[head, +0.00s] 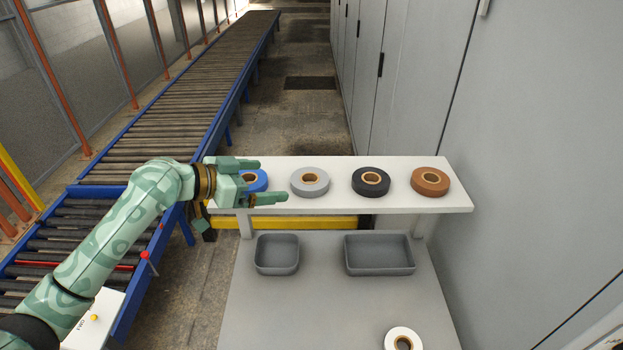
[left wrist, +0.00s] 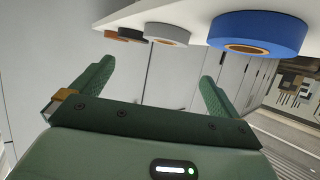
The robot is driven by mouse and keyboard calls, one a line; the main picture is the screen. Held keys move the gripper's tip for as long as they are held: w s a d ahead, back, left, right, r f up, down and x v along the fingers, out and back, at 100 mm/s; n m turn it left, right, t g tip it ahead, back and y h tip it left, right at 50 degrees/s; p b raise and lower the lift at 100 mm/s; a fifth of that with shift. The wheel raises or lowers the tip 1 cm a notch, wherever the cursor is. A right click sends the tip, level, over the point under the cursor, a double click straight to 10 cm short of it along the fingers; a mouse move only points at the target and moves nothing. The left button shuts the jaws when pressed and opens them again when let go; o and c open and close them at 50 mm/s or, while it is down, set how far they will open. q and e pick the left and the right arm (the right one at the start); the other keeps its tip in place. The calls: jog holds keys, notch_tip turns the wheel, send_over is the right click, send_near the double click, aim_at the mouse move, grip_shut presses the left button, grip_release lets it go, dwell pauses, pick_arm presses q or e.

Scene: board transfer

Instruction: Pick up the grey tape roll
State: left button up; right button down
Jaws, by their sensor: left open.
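The grey tape roll (head: 310,181) lies flat on the white shelf (head: 335,203), second from the left in a row of rolls. It also shows in the left wrist view (left wrist: 167,34), between the black and the blue roll. My left gripper (head: 272,181) is open and empty at the shelf's left end, in front of the blue roll (head: 254,181), which it partly hides. Its fingers point right, toward the grey roll, with a gap between them. In the left wrist view the blue roll (left wrist: 258,32) is nearest. My right gripper is not in view.
A black roll (head: 370,181) and a brown roll (head: 430,181) stand right of the grey one. Below are two grey bins (head: 277,268) and (head: 379,270) on a grey board, with a white roll (head: 403,339) at the front. A conveyor (head: 190,90) runs along the left; grey cabinets stand right.

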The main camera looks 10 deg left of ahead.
pick_arm(q)
send_near(316, 179)
jog(key=shift+w+d+r, duration=0.2)
jog(key=shift+d, duration=0.15)
jog(key=shift+w+d+f, duration=0.2)
jog(key=shift+d, duration=0.3)
jog(key=x, duration=0.5)
jog(key=shift+w+a+f, duration=0.15)
jog(key=shift+a+f, duration=0.05)
jog(key=shift+f, duration=0.2)
jog(key=c, duration=1)
jog(key=shift+r, duration=0.1)
